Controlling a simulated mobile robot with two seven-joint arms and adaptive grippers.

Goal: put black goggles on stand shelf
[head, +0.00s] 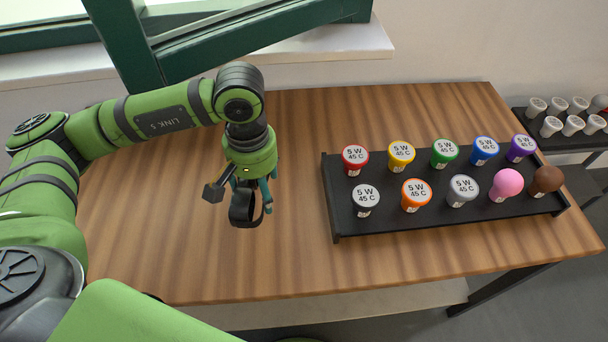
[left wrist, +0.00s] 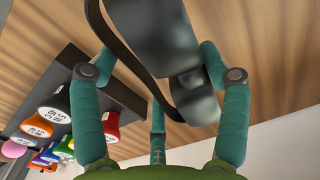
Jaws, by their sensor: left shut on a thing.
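My left gripper (head: 248,196) is shut on the black goggles (head: 243,212) and holds them over the left part of the wooden table. In the left wrist view the goggles' dark body (left wrist: 165,35) and a loop of black strap lie between the teal fingers (left wrist: 160,95). The fingers and wrist hide part of the goggles in the head view. I cannot tell for sure which surface is the stand shelf. My right gripper is not in view.
A black rack (head: 331,200) with two rows of coloured bulbs stands on the table (head: 290,130), right of my left gripper. A second dark stand (head: 575,140) with grey bulbs is at far right. A pale low surface (head: 370,305) shows below the table's front edge.

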